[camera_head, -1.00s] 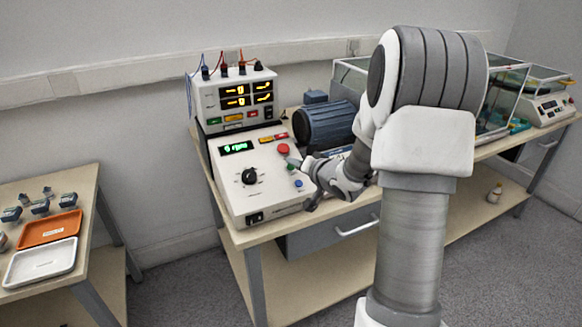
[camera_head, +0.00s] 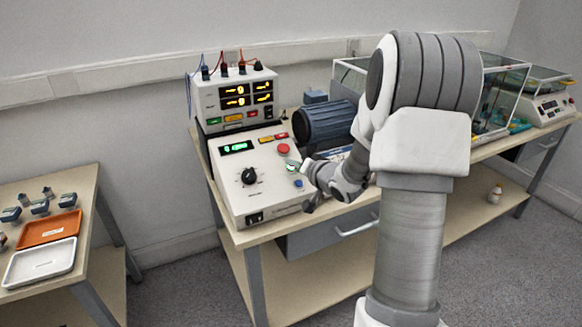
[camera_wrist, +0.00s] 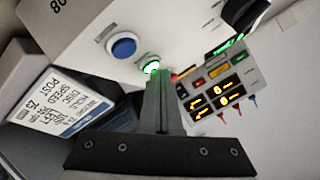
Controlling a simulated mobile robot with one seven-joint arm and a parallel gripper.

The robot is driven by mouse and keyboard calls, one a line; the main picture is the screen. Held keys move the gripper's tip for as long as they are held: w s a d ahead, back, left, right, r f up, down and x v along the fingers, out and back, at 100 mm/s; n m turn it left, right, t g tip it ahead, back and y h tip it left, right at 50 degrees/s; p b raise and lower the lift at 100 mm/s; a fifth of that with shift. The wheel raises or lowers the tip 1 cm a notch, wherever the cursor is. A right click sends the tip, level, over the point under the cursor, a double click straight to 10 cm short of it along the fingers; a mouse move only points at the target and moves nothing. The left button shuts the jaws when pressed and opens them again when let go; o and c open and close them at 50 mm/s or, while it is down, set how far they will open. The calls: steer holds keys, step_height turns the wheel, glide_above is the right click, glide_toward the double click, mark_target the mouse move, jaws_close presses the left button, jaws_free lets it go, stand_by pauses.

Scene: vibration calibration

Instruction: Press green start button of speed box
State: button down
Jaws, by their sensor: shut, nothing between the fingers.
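The speed box (camera_head: 235,190) is a white sloped panel on the bench with a green-lit display (camera_head: 236,147), a black knob (camera_head: 249,176), a red button (camera_head: 284,149) and a blue button (camera_head: 298,183). Its green start button (camera_head: 291,169) glows; it also shows lit in the wrist view (camera_wrist: 152,66), beside the larger-looking blue button (camera_wrist: 123,46). My gripper (camera_wrist: 157,75) is shut and empty. Its fingertips are at the green button's near edge and overlap it slightly in the picture; I cannot tell whether they touch it.
A meter unit (camera_head: 236,100) with orange displays and cables stands behind the speed box. A dark blue motor (camera_head: 328,122) lies to the right, close to my arm. A side table (camera_head: 85,185) at left holds an orange tray (camera_head: 49,229) and a white tray (camera_head: 40,263).

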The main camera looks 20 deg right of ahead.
steer(key=shift+f, duration=0.1)
stand_by(0.4)
steer(key=shift+s+r+p, duration=0.35)
steer(key=shift+r+p, duration=0.3)
steer(key=shift+p, duration=0.1)
steer(key=r+p, duration=0.1)
steer(key=s+r+p, duration=0.1)
steer(key=r+p, duration=0.2)
steer(key=shift+s+r, duration=0.1)
steer(key=shift+s, duration=0.25)
steer(key=shift+s+r+p, duration=0.2)
steer(key=shift+p, duration=0.1)
